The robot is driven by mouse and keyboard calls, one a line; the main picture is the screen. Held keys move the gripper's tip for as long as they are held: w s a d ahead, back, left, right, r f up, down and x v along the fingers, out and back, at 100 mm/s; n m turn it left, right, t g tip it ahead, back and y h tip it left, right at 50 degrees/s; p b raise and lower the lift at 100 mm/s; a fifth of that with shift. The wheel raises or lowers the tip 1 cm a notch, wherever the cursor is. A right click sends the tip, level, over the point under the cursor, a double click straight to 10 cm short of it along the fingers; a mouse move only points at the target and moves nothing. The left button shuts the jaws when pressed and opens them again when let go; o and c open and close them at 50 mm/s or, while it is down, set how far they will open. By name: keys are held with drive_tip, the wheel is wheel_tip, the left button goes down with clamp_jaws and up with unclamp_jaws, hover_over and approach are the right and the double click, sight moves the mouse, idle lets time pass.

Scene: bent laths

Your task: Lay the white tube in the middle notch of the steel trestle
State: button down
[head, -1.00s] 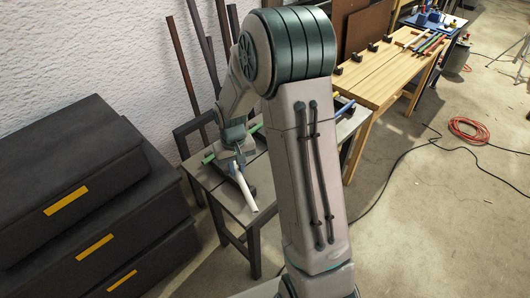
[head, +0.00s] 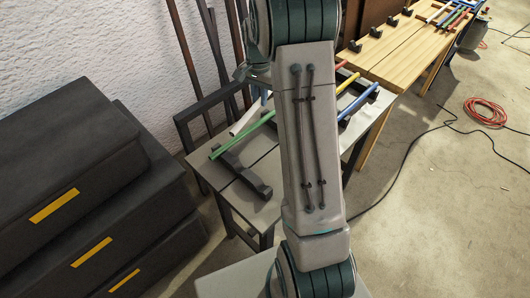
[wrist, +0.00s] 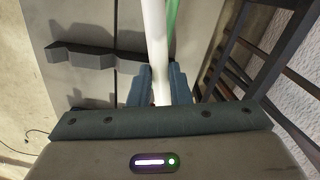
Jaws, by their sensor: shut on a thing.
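My gripper (wrist: 160,84) is shut on the white tube (wrist: 154,28), which runs up the wrist view between the two fingers. In the head view the white tube (head: 244,119) is at the back of the grey table, partly behind my arm. A dark notched trestle (head: 240,171), which I take for the steel one, stands on this table. A dark notched bar also shows in the wrist view (wrist: 92,57), left of the white tube. The green tube (head: 240,136) lies across the trestle area; in the wrist view it is just right of the white tube.
Red, yellow (head: 356,95) and blue (head: 359,103) tubes lie right of my arm. A dark chair-like frame (head: 203,118) and tall brown rods (head: 190,62) stand behind the table. Black cases (head: 80,200) are at left. A wooden bench (head: 400,62) is at right.

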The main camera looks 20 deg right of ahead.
drive_tip(key=d+m, duration=0.1)
drive_tip(key=d, duration=0.1)
drive_tip(key=w+r+m, duration=0.1)
drive_tip(key=shift+d+m+b, duration=0.3)
drive_tip(key=shift+d, duration=0.1)
drive_tip(key=s+a+f, duration=0.4)
drive_tip(key=s+f, duration=0.6)
drive_tip(key=shift+s+a+f+b, duration=0.15)
drive_tip(key=shift+s+f+b, duration=0.1)
drive_tip(key=shift+s+b, duration=0.1)
drive_tip(key=shift+f, duration=0.25)
drive_tip(key=c, duration=1.3)
unclamp_jaws()
drive_tip(key=shift+c, duration=0.2)
drive_tip(key=shift+r, duration=0.1)
